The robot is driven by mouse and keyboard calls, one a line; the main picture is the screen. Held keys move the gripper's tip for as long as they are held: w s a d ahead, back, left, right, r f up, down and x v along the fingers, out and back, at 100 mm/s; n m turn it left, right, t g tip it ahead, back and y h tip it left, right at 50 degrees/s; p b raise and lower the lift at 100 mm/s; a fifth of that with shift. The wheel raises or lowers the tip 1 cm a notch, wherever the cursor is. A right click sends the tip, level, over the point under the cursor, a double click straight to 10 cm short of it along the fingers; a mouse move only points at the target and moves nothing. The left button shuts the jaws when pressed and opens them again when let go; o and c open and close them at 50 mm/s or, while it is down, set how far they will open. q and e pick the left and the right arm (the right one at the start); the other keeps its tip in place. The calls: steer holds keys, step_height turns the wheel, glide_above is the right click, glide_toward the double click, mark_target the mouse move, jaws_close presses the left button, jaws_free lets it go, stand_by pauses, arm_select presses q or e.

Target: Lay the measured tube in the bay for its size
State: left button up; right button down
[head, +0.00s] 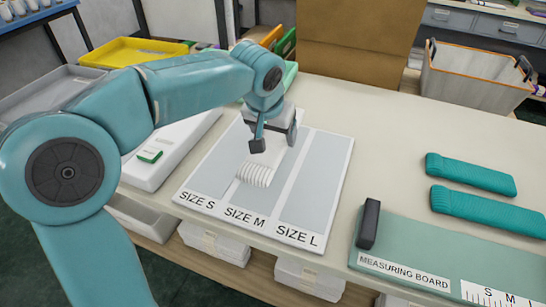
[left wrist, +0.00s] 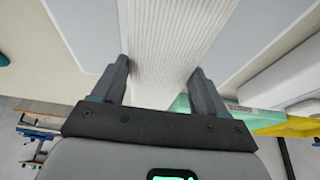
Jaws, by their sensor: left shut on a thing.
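A white ribbed tube (head: 257,176) lies along the middle bay of the sorting board, marked SIZE M (head: 245,217). My left gripper (head: 274,141) is shut on it, a finger on each side. In the left wrist view the tube (left wrist: 172,35) runs away between the fingertips (left wrist: 162,76), with grey bays on both sides. I cannot tell whether the tube touches the bay floor. The SIZE S bay (head: 208,180) and SIZE L bay (head: 312,195) look empty. The measuring board (head: 430,245), with a black end stop (head: 368,224), is at the right. My right gripper is not in view.
Two teal ribbed tubes (head: 470,175) (head: 488,206) lie on the table behind the measuring board. A white device with a green part (head: 150,156) stands left of the bays. A yellow tray (head: 135,51) and grey bin (head: 475,75) are behind.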

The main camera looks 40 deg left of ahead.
arm_select(q)
step_height(320, 180, down, 6)
steer(key=shift+w+a+f+b, duration=0.1)
steer(key=shift+b, duration=0.45)
steer(key=shift+f, duration=0.2)
steer(key=o, duration=1.1)
steer(key=shift+r, duration=0.5)
steer(key=p+v, duration=0.2)
steer(key=v, duration=0.8)
steer(key=shift+r, duration=0.15)
steer(key=shift+s+r, duration=0.45)
steer(key=shift+r, duration=0.1)
